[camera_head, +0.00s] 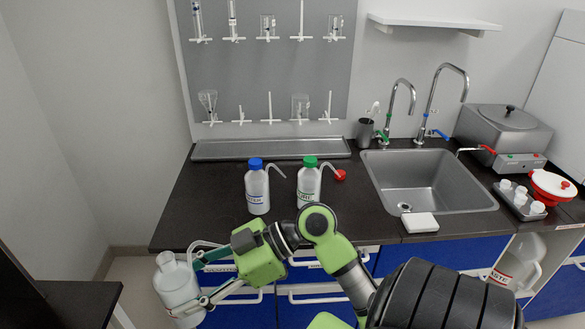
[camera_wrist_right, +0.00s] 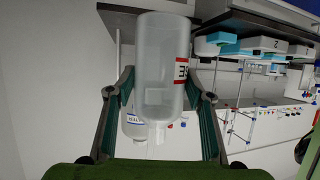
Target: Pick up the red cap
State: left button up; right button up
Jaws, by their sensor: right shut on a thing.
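A small red cap-like piece (camera_head: 340,175) shows at the end of the spout of the green-topped wash bottle (camera_head: 308,184) on the dark counter. I cannot tell whether it is on the spout or beside it. My right gripper (camera_head: 196,278) is away from it, at the lower left, in front of the counter. It is shut on a whitish bottle (camera_head: 177,288), which also shows between the fingers (camera_wrist_right: 155,90) in the right wrist view, with a red-marked label. My left gripper is not in view.
A blue-topped wash bottle (camera_head: 257,188) stands left of the green-topped one. A sink (camera_head: 420,175), a white block (camera_head: 420,222), a tray of small white cups (camera_head: 520,203) and a red-lidded container (camera_head: 552,186) are to the right. The counter's left part is clear.

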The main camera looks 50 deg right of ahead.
aim_at(342, 173)
jog(key=k+l+z, duration=0.15)
jog(key=k+z, duration=0.35)
jog(key=l+z, duration=0.25)
jog(key=z, duration=0.15)
jog(key=i+l+z, duration=0.15)
jog(key=z, duration=0.3)
jog(key=i+l+z, duration=0.1)
jog(key=l+z, duration=0.15)
jog(key=z, duration=0.15)
